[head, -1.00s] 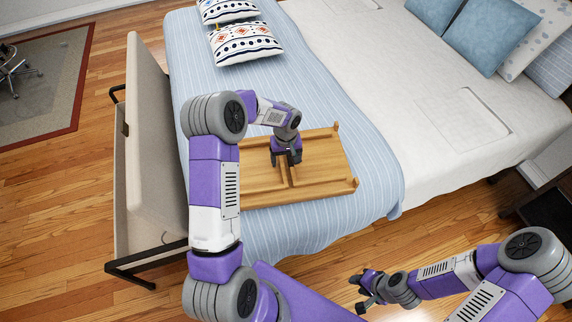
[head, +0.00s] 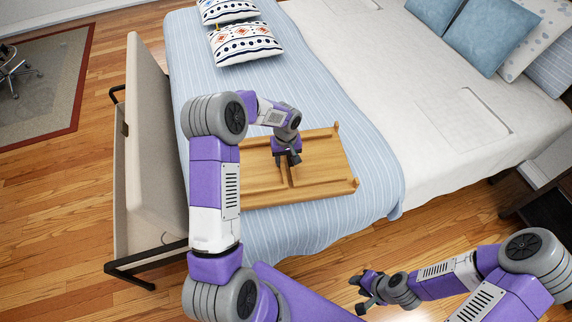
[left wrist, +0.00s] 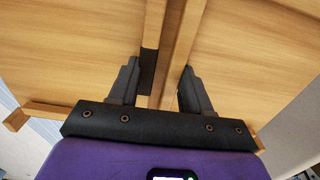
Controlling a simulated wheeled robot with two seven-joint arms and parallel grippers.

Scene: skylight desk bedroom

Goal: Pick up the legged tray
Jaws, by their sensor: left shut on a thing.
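The legged tray (head: 325,165) is light brown wood and lies flat on the striped bed cover, with short posts at its right corners and bars across its middle. The left part of it is hidden behind my left arm. My left gripper (head: 289,160) reaches down at the tray's middle and is shut on a wooden bar there. The left wrist view shows the tray's boards (left wrist: 80,45) and the bars between the fingers of the left gripper (left wrist: 160,72). My right gripper (head: 361,293) is open and empty, above the floor in front of the bed.
The tray rests near the front edge of the bed, on the striped cover (head: 320,85). Patterned pillows (head: 245,43) lie at the back. A beige upholstered bench-like piece (head: 150,140) stands along the bed's left side. Wooden floor (head: 60,220) is clear at the left.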

